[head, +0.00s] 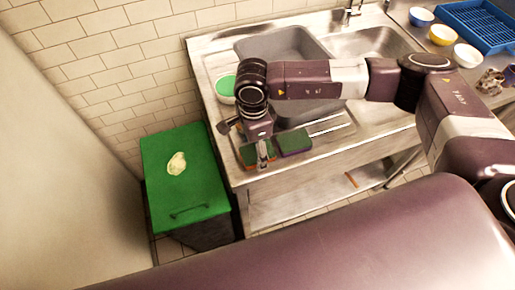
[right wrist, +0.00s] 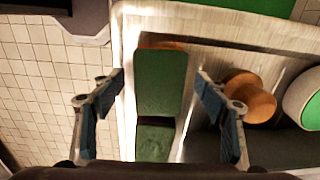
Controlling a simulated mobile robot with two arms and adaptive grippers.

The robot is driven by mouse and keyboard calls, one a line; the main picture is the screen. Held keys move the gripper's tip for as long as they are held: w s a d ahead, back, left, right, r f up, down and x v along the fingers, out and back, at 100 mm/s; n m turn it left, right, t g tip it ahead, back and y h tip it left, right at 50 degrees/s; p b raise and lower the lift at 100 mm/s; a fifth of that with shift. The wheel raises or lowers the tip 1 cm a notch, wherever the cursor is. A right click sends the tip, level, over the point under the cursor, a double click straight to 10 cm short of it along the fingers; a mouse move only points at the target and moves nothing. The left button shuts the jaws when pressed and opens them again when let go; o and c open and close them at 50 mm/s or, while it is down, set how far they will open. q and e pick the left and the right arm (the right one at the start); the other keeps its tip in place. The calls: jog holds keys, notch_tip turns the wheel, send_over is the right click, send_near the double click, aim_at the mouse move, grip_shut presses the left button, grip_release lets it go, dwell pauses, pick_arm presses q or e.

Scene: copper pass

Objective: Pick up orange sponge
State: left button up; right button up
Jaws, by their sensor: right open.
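The orange sponge (head: 249,154) lies on the sink counter near its front left corner, with a green pad on top and a little orange at its edge. In the right wrist view the orange sponge (right wrist: 160,85) lies between the fingers, green side showing. My right gripper (head: 263,162) points down over it and partly covers it in the head view. In the wrist view the right gripper (right wrist: 161,80) is open, one finger on each side, apart from the sponge. I cannot tell its exact height. My left gripper is not in view.
A second green-topped sponge (head: 294,140) with purple sides lies close by on the right. A green-and-white bowl (head: 225,88) and sink basins (head: 280,44) are behind. A green-lidded bin (head: 190,190) stands left. Bowls (head: 442,35) and a blue rack (head: 485,25) are at far right.

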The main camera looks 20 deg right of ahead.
jog(key=shift+f, duration=0.3)
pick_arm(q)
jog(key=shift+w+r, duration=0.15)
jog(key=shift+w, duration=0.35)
pick_arm(e)
jog(key=shift+c, duration=0.4)
jog(key=c, duration=0.7)
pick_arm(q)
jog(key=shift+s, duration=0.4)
pick_arm(e)
jog(key=shift+r, duration=0.1)
